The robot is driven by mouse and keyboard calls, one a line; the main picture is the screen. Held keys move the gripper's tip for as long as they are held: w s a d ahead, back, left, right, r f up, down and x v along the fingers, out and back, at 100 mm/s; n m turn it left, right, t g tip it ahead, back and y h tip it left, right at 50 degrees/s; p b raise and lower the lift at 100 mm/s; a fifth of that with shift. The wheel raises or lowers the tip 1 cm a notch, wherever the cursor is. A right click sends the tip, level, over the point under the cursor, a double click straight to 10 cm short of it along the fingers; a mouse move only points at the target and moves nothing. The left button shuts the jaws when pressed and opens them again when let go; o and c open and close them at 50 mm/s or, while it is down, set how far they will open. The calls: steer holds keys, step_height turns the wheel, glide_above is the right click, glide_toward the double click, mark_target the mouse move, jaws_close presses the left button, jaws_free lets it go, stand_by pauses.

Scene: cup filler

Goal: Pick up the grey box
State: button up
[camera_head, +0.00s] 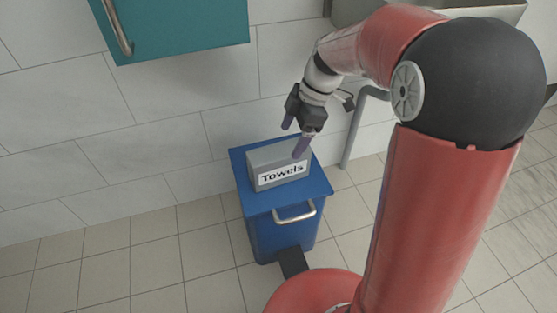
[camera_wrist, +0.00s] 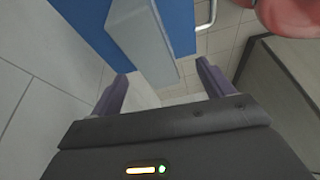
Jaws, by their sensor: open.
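The grey box (camera_head: 267,168) stands on the lid of a blue bin and bears a white label reading "Towels". In the wrist view the grey box (camera_wrist: 141,45) shows at the top, ahead of the fingers and between their lines. My gripper (camera_head: 294,139) is open and empty, above the box at its back right in the head view. Its two purple fingers also show in the wrist view (camera_wrist: 160,84), apart. The exact gap between fingertips and box cannot be told.
The blue bin (camera_head: 262,201) has a metal handle (camera_head: 294,212) at its front and stands by the tiled wall. A teal cupboard (camera_head: 185,28) hangs above at the left. A grey pipe (camera_head: 355,130) runs behind at the right. The floor at the left is clear.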

mark_target(280, 150)
steer(key=shift+w+a+f+n+g, duration=0.15)
steer(key=shift+w+a+f+n, duration=0.15)
steer(key=shift+w+f+n, duration=0.15)
steer(key=shift+w+a+f+n+g, duration=0.15)
steer(key=shift+w+a+f+n, duration=0.15)
steer(key=shift+f, duration=0.2)
steer(key=x, duration=0.7)
steer(key=shift+s+a+f, duration=0.1)
steer(key=shift+a+f, duration=0.1)
steer(key=shift+a, duration=0.1)
steer(key=shift+y, duration=0.3)
steer(key=shift+f+b, duration=0.25)
steer(key=shift+b, duration=0.4)
steer(key=shift+c, duration=0.4)
steer(key=c, duration=1.1)
steer(key=shift+r, duration=0.2)
